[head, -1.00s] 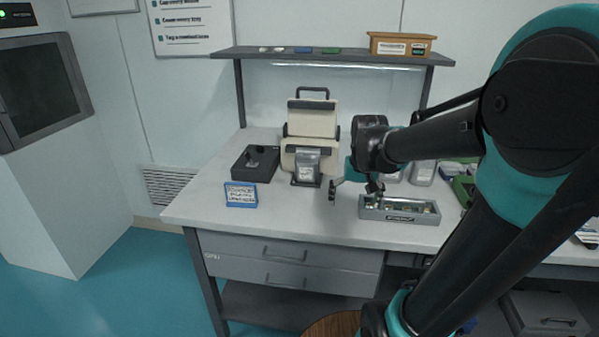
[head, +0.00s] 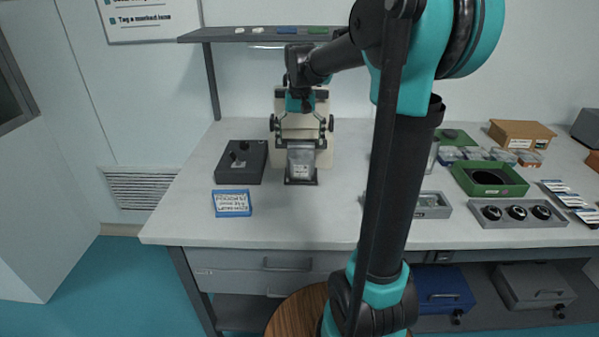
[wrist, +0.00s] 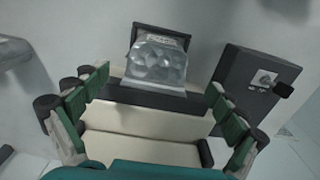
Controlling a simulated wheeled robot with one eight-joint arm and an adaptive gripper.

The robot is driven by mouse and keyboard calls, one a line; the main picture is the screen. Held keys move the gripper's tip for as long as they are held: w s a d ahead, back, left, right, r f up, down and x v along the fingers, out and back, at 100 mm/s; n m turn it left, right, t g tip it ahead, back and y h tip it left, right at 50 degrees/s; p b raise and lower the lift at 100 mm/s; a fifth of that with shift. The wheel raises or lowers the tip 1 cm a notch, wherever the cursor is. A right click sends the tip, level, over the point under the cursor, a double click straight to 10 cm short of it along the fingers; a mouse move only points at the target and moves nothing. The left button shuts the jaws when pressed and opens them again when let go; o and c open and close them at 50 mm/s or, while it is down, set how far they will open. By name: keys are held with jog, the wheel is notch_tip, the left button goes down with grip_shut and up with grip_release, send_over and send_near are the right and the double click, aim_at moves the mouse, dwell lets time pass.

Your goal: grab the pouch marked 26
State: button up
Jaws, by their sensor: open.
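A clear, silvery pouch (head: 301,163) with a pale label stands in a small black holder at the front of a beige machine (head: 281,155). Its marking is too small to read. In the wrist view, the pouch (wrist: 157,64) lies just beyond my fingers, its clear part facing the camera. My gripper (head: 301,124) is open and empty, above the pouch and in front of the machine's upper part. In the wrist view, the green finger pads of my gripper (wrist: 158,84) stand wide apart on either side of the machine, not touching the pouch.
A black box with a knob (head: 241,162) stands left of the machine, and a blue-framed card (head: 232,203) lies before it. A shelf (head: 230,35) runs above. My arm partly hides a grey tray (head: 432,212). A green tray (head: 515,188) is at right.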

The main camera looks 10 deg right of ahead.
aim_at(301, 169)
notch_tip(301, 169, down, 11)
jog(key=shift+d+r, duration=0.1)
dwell(0.5)
jog(key=shift+c, duration=0.4)
jog(key=c, duration=1.4)
